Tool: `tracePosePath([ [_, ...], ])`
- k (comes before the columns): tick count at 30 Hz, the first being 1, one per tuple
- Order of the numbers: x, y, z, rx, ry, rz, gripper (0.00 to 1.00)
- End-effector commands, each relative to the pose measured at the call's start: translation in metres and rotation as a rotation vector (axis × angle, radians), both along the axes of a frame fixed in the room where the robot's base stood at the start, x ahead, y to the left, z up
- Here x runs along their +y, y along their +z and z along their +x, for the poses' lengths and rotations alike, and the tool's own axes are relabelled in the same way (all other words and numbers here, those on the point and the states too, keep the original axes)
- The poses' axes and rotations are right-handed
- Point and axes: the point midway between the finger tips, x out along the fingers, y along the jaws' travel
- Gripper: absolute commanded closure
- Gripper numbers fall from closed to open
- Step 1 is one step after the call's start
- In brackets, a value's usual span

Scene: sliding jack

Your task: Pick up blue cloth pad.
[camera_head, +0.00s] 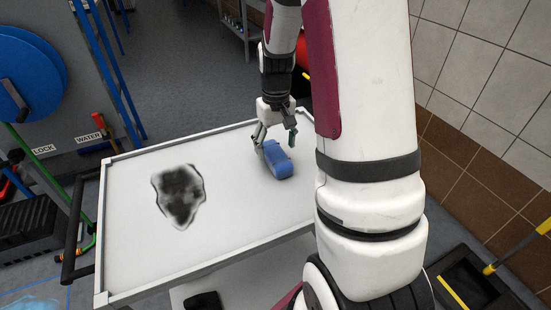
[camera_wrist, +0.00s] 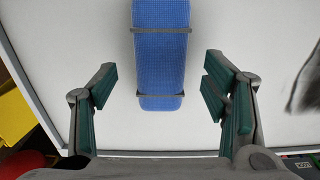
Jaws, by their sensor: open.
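The blue cloth pad (camera_head: 278,160) lies on the white top of a cart (camera_head: 235,205), near its far right part. In the wrist view the pad (camera_wrist: 161,55) is a long blue block with two grey bands across it. My gripper (camera_head: 275,140) is just above and beside the pad in the head view. In the wrist view my gripper (camera_wrist: 158,92) is open, its green-lined fingers on either side of the pad's near end, with gaps on both sides. The pad's far end is cut off by the wrist view's top edge.
A dark smudge (camera_head: 180,196) marks the cart top left of the pad. The cart has a raised rim and a black side handle (camera_head: 80,225). A panel with a blue wheel (camera_head: 30,75) stands at the left. A tiled wall (camera_head: 490,90) is at the right.

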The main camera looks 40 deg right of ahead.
Motion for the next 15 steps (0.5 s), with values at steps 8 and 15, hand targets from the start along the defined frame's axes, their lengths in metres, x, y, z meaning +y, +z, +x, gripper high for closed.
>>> tracePosePath([
  [8,0.001,-0.033,-0.001,0.001,-0.001,0.0,0.32],
  [15,0.001,-0.034,-0.001,0.0,0.0,0.0,0.32],
])
